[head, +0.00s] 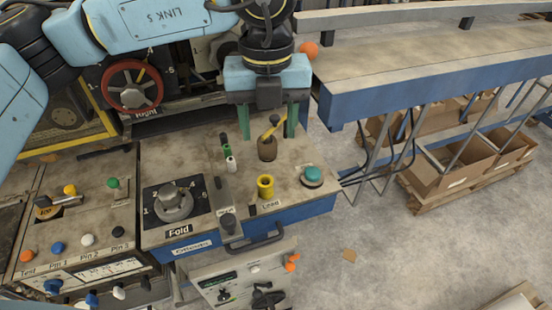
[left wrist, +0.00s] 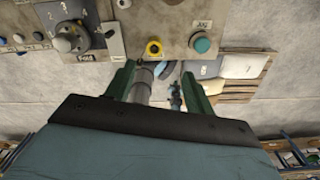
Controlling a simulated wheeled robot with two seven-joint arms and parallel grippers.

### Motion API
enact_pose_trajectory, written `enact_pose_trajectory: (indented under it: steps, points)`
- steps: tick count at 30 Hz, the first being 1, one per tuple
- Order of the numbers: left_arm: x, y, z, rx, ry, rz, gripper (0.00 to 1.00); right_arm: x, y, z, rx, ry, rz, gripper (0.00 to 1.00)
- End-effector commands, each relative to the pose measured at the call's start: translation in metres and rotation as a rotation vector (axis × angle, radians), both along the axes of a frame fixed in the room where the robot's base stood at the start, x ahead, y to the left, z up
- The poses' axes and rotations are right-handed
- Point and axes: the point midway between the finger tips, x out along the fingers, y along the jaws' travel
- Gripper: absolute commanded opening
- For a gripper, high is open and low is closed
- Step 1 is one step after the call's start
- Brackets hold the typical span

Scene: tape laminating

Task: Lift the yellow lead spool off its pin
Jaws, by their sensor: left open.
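The yellow lead spool (head: 265,187) stands upright on the bench top, just behind the "Lead" label. The left wrist view shows the yellow spool (left wrist: 154,48) from above, with a dark centre, just beyond my fingertips. Its pin cannot be told apart clearly. My left gripper (head: 268,132) is pointing down with its green fingers apart and nothing held. In the head view it appears behind the spool, around the line of a brown pot. The green fingers of my left gripper (left wrist: 158,72) also show in the wrist view. My right gripper is not seen.
A brown pot (head: 267,150) with a yellow handle stands behind the spool, close to the fingers. A teal button (head: 312,174) is to the right. A white-and-green piece (head: 230,163) and the Fold dial (head: 173,204) are to the left. A handle (head: 262,240) is in front.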

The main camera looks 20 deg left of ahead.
Motion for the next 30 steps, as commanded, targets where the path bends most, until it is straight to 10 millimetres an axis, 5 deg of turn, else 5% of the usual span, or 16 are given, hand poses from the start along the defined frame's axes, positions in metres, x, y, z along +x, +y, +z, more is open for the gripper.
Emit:
enact_pose_trajectory:
  steps: [2, 4, 9, 12, 22, 30]
  points:
    - [0.0, 0.001, -0.007, 0.005, 0.001, 0.001, 0.54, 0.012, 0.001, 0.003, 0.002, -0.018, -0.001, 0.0]
    - [-0.001, 0.001, -0.019, 0.006, 0.003, 0.0, 0.54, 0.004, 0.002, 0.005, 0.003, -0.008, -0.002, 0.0]
    - [-0.002, 0.001, -0.052, 0.004, 0.004, -0.001, 0.54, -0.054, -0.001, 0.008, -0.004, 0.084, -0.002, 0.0]
    - [-0.001, 0.001, -0.067, 0.002, 0.002, -0.001, 0.54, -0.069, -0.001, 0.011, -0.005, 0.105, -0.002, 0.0]
    - [-0.001, 0.004, -0.096, 0.004, 0.004, 0.0, 0.54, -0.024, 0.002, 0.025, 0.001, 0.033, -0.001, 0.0]
    - [0.0, 0.006, -0.13, 0.001, 0.0, -0.001, 0.54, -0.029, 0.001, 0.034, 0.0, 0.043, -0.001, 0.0]
